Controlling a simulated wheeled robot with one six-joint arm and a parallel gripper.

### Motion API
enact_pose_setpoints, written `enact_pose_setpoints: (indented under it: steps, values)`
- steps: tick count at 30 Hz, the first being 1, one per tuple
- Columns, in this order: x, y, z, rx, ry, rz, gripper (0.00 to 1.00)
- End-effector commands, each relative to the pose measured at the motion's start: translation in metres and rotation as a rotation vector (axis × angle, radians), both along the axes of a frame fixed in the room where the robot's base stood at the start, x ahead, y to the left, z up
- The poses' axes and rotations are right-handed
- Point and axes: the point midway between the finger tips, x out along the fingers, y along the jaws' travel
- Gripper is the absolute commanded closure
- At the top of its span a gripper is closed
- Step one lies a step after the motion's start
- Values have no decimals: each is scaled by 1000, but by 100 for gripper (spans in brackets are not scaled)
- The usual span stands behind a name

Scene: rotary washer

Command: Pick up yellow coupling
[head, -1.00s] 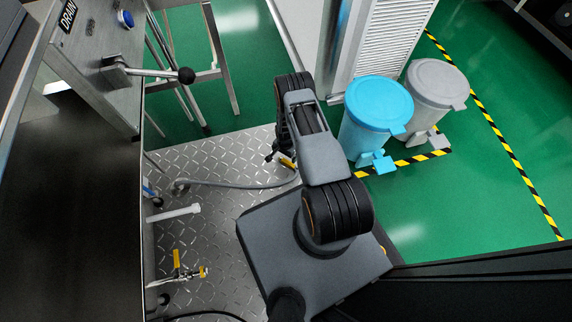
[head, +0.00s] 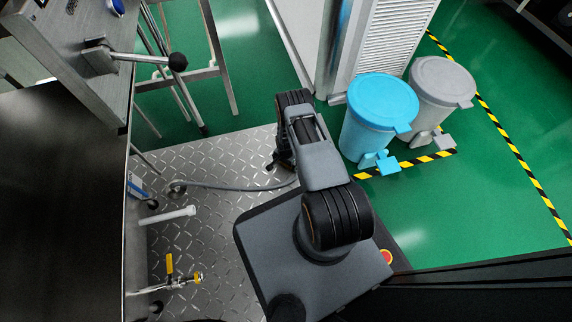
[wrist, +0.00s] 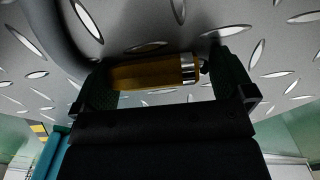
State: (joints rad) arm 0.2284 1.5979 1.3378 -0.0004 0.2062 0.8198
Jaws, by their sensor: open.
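The yellow coupling (wrist: 155,73) lies crosswise between the two dark fingers of my gripper (wrist: 168,82) in the wrist view. It has a yellow body with a shiny metal collar at its right end. The fingers stand apart, one near each end of the coupling, and I cannot tell whether they touch it. In the head view my gripper (head: 282,163) is low over the metal floor plate, and the coupling is hidden behind it and my arm.
A grey hose (head: 230,187) runs across the diamond plate (head: 205,160) from the machine to near my gripper. A blue bin (head: 380,110) and a grey bin (head: 440,85) stand at the right. A yellow-handled valve (head: 170,265) sits at lower left.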

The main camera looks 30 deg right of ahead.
Motion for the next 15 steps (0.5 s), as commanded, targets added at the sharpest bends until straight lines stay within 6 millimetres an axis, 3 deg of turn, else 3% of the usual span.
enact_pose_setpoints:
  steps: [2, 15]
  values:
    - [0, 0, 1, 0, 0, 0, 0]
    - [0, 0, 1, 0, 0, 0, 42]
